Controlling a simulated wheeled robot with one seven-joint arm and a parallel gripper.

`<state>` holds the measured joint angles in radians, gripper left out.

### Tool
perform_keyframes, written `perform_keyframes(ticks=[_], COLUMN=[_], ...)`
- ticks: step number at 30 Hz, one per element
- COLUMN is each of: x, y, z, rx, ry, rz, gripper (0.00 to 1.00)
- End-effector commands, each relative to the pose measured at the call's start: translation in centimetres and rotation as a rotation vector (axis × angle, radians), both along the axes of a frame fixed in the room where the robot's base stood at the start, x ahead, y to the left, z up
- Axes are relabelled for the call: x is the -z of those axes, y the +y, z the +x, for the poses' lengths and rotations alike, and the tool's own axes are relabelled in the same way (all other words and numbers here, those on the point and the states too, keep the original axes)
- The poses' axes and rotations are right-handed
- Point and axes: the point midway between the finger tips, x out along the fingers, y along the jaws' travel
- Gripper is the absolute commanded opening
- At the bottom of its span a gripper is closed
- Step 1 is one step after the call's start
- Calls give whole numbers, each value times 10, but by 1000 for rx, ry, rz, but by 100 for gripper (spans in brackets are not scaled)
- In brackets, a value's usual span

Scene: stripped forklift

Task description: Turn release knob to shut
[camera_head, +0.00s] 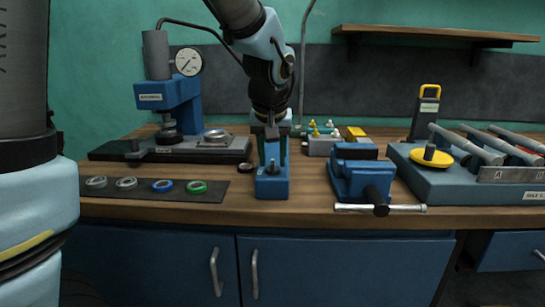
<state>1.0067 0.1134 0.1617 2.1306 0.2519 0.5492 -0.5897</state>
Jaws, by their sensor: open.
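My gripper (272,158) points straight down at the middle of the bench, its two dark fingers apart. It is over a small blue unit (272,188) near the bench's front edge. A small pale part (271,169) shows on top of the unit between the fingertips; it may be the release knob, but it is too small to tell its setting. I cannot tell whether the fingers touch it. A round black piece (246,167) lies on the bench just left of the unit.
A blue press with a dial gauge (188,62) stands at the back left. Several rings lie on a dark mat (108,196) in front of it. A blue vise (362,176) is close on the right. A blue tool rack (455,187) stands farther right. A wooden shelf (430,33) hangs above.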

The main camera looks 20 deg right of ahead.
Motion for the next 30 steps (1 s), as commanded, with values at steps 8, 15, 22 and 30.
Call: perform_keyframes(ticks=[8,15,22,30], x=[-22,-66,-94,-100], y=[3,11,17,18], z=[-7,-24,-35,-37], rx=[0,0,0,0], ry=[-3,-3,-1,0], rz=[-5,-5,-2,0], gripper=[42,42,42,42])
